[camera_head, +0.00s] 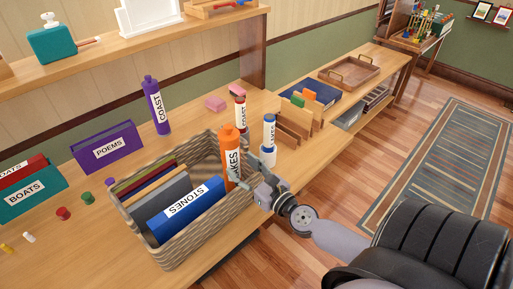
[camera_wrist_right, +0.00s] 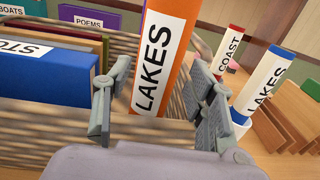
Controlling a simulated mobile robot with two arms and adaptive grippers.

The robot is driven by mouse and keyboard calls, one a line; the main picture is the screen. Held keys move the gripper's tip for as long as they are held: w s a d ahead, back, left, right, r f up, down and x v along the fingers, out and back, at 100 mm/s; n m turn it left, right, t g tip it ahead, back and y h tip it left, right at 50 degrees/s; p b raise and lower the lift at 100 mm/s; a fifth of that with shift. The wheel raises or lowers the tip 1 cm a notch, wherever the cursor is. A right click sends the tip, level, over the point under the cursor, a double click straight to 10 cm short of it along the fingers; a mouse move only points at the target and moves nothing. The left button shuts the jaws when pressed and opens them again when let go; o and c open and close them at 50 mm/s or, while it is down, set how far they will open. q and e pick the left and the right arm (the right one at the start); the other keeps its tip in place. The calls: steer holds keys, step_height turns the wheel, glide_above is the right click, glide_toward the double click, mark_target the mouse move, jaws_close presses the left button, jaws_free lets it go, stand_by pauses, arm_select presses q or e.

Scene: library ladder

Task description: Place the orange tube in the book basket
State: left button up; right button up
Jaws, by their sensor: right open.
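The orange tube (camera_head: 229,150), labelled LAKES, stands nearly upright in the right end of the woven book basket (camera_head: 207,232). Its lower end is hidden, and I cannot tell whether it touches the basket floor. In the right wrist view the orange tube (camera_wrist_right: 177,28) rises between the fingers, behind the basket's near rim (camera_wrist_right: 60,117). My right gripper (camera_head: 250,175) is open at the basket's right side, with its fingers apart on either side of the tube. My left gripper is not in view.
Several books, including blue STONES (camera_head: 185,208), fill the basket's left part. A white-and-blue tube (camera_head: 269,132) and a red-and-white COAST tube (camera_head: 240,110) stand close to the right. A purple COAST tube (camera_head: 157,105) and POEMS book (camera_head: 107,148) stand behind.

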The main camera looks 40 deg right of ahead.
steer(key=s+b, duration=0.2)
steer(key=s, duration=0.4)
stand_by(0.5)
